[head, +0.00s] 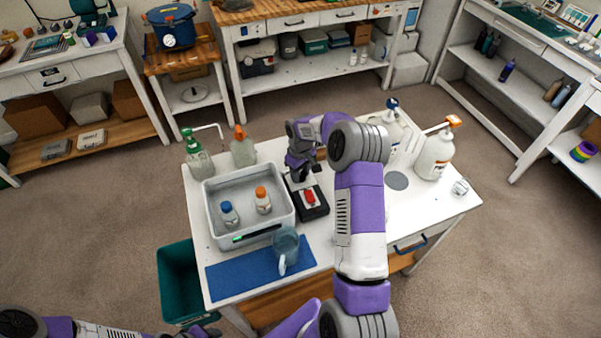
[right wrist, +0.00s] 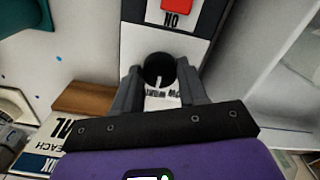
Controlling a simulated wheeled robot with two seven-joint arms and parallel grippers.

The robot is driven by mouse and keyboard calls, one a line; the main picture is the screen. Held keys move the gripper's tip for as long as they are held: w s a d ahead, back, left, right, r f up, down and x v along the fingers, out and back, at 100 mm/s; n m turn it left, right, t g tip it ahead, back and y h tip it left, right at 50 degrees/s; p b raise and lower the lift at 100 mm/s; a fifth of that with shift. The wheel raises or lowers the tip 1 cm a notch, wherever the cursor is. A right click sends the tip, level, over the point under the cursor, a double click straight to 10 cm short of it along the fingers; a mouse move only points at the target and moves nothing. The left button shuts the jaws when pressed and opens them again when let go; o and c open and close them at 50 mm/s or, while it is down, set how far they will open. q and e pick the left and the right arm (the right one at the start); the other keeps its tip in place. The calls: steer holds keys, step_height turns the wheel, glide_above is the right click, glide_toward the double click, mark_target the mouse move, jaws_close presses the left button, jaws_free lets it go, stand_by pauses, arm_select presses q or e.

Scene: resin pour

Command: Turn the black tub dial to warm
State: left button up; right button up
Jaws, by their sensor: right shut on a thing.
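The black dial (right wrist: 159,70) sits on a control box (head: 315,212) beside the grey tub (head: 212,225). In the right wrist view the dial has a white pointer line, and part of a printed label shows beside it. My right gripper (right wrist: 160,78) is shut on the dial, with one finger on each side. In the head view, my right gripper (head: 299,172) comes down over the far end of the box and hides the dial. A red switch (head: 309,196) is at the box's near end. My left gripper (head: 203,331) is low at the bottom edge, its fingers unclear.
Two small bottles, blue-capped (head: 229,213) and orange-capped (head: 263,200), stand in the tub. Larger bottles (head: 434,153) stand at the table's right. A teal bin (head: 182,285) is at its left.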

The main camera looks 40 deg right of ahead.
mark_target(301, 175)
stand_by(0.3)
steer(key=o, duration=1.1)
steer(key=shift+c, duration=0.2)
step_height(301, 175, up, 8)
steer(key=shift+f+p, duration=0.2)
steer(key=shift+p, duration=0.25)
